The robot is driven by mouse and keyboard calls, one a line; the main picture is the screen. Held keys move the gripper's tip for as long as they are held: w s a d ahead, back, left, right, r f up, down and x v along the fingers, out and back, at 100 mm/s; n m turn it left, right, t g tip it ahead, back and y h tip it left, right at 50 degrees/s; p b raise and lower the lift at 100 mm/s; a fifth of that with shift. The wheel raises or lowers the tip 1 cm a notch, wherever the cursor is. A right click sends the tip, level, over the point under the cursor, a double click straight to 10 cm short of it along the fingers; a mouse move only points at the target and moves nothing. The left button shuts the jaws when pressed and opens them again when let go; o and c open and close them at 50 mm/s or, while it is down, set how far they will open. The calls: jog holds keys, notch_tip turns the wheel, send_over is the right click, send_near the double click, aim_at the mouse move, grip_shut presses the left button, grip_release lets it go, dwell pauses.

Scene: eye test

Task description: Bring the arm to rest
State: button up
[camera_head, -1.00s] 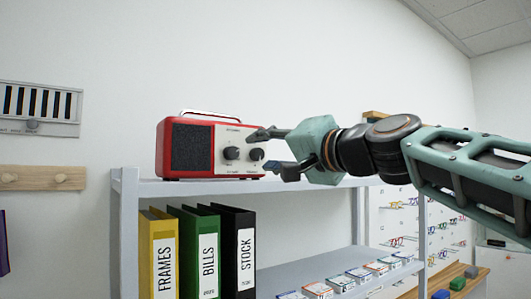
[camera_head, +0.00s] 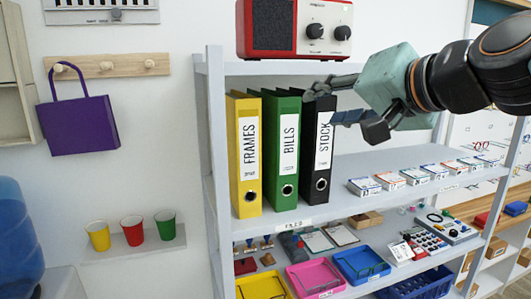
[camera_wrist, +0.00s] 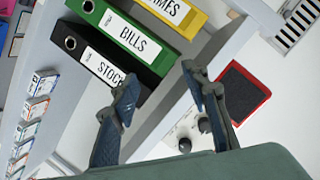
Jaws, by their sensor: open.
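My gripper (camera_head: 350,102) is teal with dark fingers. In the head view it hangs in front of the shelf unit, beside the top of the black STOCK binder (camera_head: 318,150) and below the red radio (camera_head: 270,28). The fingers are apart with nothing between them. In the wrist view the two fingers (camera_wrist: 160,95) stand open, with the radio's knobs (camera_wrist: 194,136) past the right finger and the STOCK binder (camera_wrist: 110,66) past the left one. I cannot tell whether a finger touches the binder. My arm comes in from the right.
The shelf unit (camera_head: 213,130) also holds a yellow FRAMES binder (camera_head: 246,155), a green BILLS binder (camera_head: 282,150) and several small boxes (camera_head: 400,177). Coloured trays (camera_head: 315,278) stand below. A purple bag (camera_head: 78,125) hangs left. Several cups (camera_head: 131,229) stand on a small ledge.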

jog(key=s+f+n+g+h, duration=0.1)
jog(key=s+f, duration=0.4)
jog(key=f, duration=0.5)
jog(key=s+d+f+n+g+h+p, duration=0.1)
jog(key=s+f+g+h, duration=0.2)
jog(key=s+f, duration=0.3)
jog(key=s+f+n+g+h, duration=0.1)
jog(key=s+f+g, duration=0.3)
jog(key=f, duration=1)
jog(key=shift+s+d+h, duration=0.2)
jog(key=shift+s+h, duration=0.3)
jog(key=shift+s, duration=0.45)
jog(key=shift+f, duration=0.1)
